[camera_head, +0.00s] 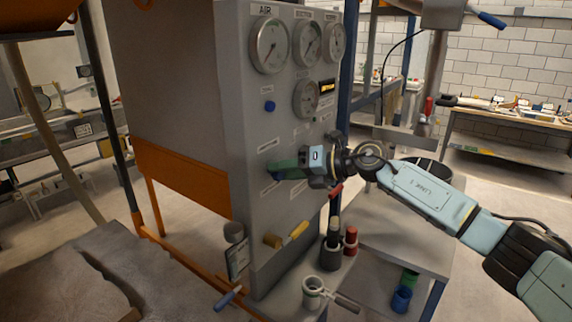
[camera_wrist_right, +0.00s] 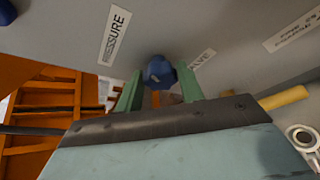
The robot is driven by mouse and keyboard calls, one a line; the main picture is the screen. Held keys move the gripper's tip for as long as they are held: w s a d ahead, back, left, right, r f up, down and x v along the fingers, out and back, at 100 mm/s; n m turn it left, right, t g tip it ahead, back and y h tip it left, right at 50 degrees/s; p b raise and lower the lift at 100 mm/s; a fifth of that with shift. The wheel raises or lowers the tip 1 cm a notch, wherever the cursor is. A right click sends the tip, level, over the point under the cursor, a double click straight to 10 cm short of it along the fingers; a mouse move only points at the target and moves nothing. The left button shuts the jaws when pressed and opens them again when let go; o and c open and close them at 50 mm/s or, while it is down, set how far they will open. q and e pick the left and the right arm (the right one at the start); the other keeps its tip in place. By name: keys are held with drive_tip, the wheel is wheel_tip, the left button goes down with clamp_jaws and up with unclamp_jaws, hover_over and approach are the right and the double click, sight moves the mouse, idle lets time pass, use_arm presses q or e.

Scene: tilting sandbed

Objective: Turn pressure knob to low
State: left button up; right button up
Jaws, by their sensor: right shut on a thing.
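The grey control panel (camera_head: 240,150) stands upright with gauges at its top. My right gripper (camera_head: 273,171) reaches in from the right with its green fingers against the panel's middle. In the right wrist view, a dark blue knob (camera_wrist_right: 158,72) sits between the two green fingertips of my right gripper (camera_wrist_right: 157,88), which is shut on it. A label reading PRESSURE (camera_wrist_right: 115,35) is on the panel up and left of this knob. In the head view the fingers hide the knob, and its setting cannot be read. My left gripper is not in view.
Another blue knob (camera_head: 270,106) is higher on the panel. Below the gripper, a yellow handle (camera_head: 298,231) sticks out. A grey table (camera_head: 400,235) with dark and red cylinders stands right of the panel. Sand (camera_head: 70,275) lies in the bed at lower left.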

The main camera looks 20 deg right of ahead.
drive_tip(key=shift+s+a+r+n+t+h+p, duration=0.1)
drive_tip(key=shift+n+t+h+p, duration=0.15)
drive_tip(key=shift+n+h+p, duration=0.55)
drive_tip(key=shift+a+n+t+h+p, duration=0.1)
drive_tip(key=shift+n+t+h+p, duration=0.2)
drive_tip(key=shift+n+p, duration=0.9)
drive_tip(key=o, duration=1)
